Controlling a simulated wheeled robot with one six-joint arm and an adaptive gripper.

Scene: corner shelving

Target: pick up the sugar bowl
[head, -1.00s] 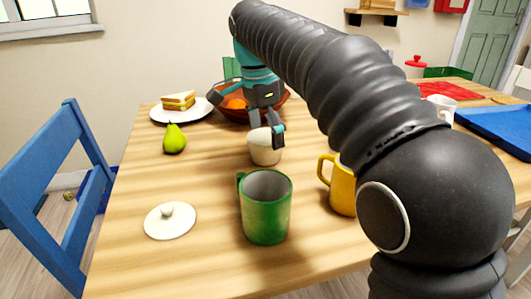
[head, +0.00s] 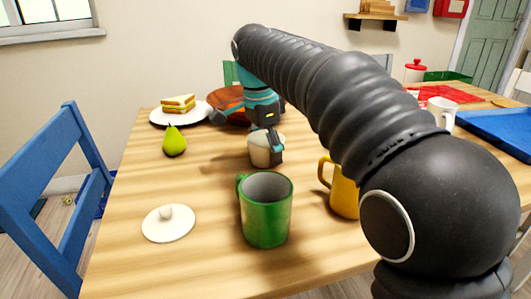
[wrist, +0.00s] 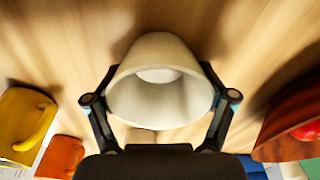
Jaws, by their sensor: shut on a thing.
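The sugar bowl (head: 258,152) is a small cream cup-shaped bowl on the wooden table, behind the green mug. My gripper (head: 266,147) is down at it, with one finger showing on its right side in the head view. In the wrist view the bowl (wrist: 160,55) is between my two fingers (wrist: 160,98), one on each side, and its open, empty-looking inside faces the camera. My gripper is shut on it. I cannot tell whether the bowl touches the table.
A green mug (head: 265,212) stands just in front of the bowl, and a yellow mug (head: 345,193) to its right. A green pear (head: 174,141), a sandwich plate (head: 163,119) and a brown fruit bowl (head: 228,106) are behind. The table's left front is mostly clear.

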